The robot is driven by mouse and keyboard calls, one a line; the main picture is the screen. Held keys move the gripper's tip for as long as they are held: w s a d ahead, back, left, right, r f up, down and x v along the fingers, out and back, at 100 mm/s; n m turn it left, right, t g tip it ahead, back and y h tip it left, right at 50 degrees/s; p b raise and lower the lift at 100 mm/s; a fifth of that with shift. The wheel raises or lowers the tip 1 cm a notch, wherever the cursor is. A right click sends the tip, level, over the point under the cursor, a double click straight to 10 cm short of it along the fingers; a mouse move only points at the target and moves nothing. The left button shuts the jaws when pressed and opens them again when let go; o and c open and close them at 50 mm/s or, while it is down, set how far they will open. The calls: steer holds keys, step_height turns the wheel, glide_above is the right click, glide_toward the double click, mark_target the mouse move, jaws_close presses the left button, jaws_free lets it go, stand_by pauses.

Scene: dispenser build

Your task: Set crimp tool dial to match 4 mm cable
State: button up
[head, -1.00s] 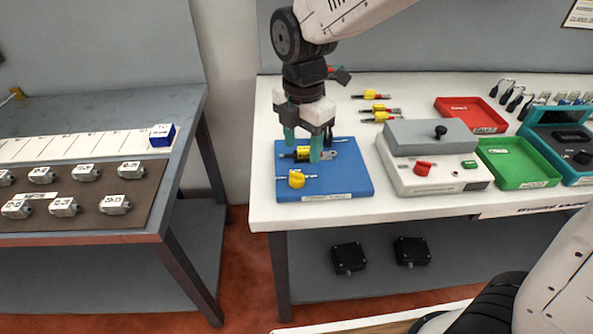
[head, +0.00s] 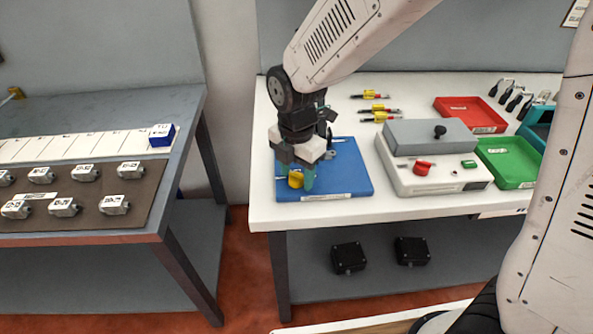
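The blue board (head: 350,183) lies on the white table with a yellow knob (head: 295,180) near its front left. My gripper (head: 296,181) is low over the board, pointing down, with its teal fingers on either side of the yellow knob. Whether the fingers touch or squeeze it cannot be told. My gripper hides most of the yellow-and-black part behind the knob. A grey-and-white box (head: 437,160) with a red knob (head: 423,167) stands right of the board. Dial markings are too small to read.
Several yellow-and-red cable pieces (head: 378,109) lie behind the board. A red tray (head: 468,114) and a green tray (head: 510,160) are at the right. My own arm blocks the far right. A grey table (head: 175,222) stands left across a gap.

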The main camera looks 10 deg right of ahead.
steer(key=c, duration=0.8)
steer(key=shift+o, duration=0.2)
steer(key=shift+m, duration=0.4)
steer(key=m, duration=0.4)
steer(key=shift+m, duration=0.4)
steer(key=m, duration=0.6)
steer(key=shift+r, duration=0.1)
steer(key=o, duration=1)
steer(key=shift+c, duration=0.2)
